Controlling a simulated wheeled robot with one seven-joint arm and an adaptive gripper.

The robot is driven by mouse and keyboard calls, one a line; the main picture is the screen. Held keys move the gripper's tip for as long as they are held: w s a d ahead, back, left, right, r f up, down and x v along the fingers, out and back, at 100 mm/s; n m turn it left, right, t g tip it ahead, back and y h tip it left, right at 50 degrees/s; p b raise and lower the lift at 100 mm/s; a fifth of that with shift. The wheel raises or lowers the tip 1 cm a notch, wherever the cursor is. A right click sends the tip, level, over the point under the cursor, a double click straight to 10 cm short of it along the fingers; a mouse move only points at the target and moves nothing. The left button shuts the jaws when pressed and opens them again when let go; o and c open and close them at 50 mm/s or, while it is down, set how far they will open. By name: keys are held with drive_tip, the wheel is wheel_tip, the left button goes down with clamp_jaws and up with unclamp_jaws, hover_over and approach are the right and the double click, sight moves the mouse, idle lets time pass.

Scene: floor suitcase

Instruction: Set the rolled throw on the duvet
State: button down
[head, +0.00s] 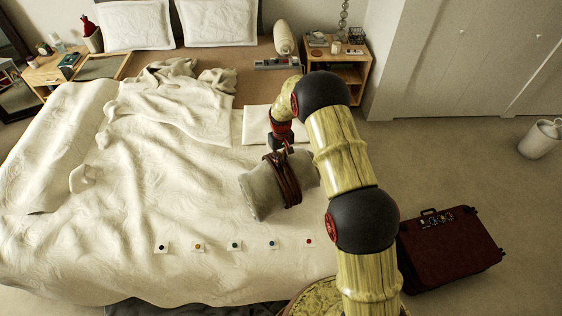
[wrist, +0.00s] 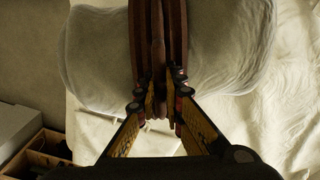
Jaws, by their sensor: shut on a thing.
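The rolled throw (head: 262,192) is a grey-beige roll bound with dark brown straps. My gripper (head: 283,151) is above it, shut on the brown straps at its top. In the wrist view the two fingers (wrist: 158,108) close around the straps, and the rolled throw (wrist: 225,45) extends to both sides of them. The cream, rumpled duvet (head: 130,215) covers the bed. The roll appears over the duvet's right part, slightly tilted; I cannot tell whether its underside touches. My arm hides part of the area to its right.
Several small cards with coloured dots (head: 235,245) lie in a row along the duvet's near part. A crumpled blanket (head: 180,80) lies further back. A nightstand (head: 345,72) stands at the back right. A dark red suitcase (head: 450,250) lies on the floor at right.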

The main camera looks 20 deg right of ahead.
drive_tip(key=c, duration=1.9)
unclamp_jaws()
drive_tip(key=s+r+t, duration=0.1)
drive_tip(key=s+r, duration=0.2)
drive_tip(key=r, duration=1)
drive_tip(key=s+r, duration=0.3)
drive_tip(key=r, duration=1.1)
drive_tip(key=s+r+m+t, duration=0.1)
drive_tip(key=s+r+t, duration=0.1)
drive_tip(key=s+r, duration=0.85)
drive_tip(key=s+r+t, duration=0.1)
drive_tip(key=s+r, duration=0.1)
drive_tip(key=s, duration=0.9)
drive_tip(key=s+r+m+t, duration=0.1)
drive_tip(key=s+r, duration=0.2)
drive_tip(key=s, duration=0.9)
drive_tip(key=shift+s+t+p, duration=0.25)
drive_tip(key=shift+t+p, duration=0.05)
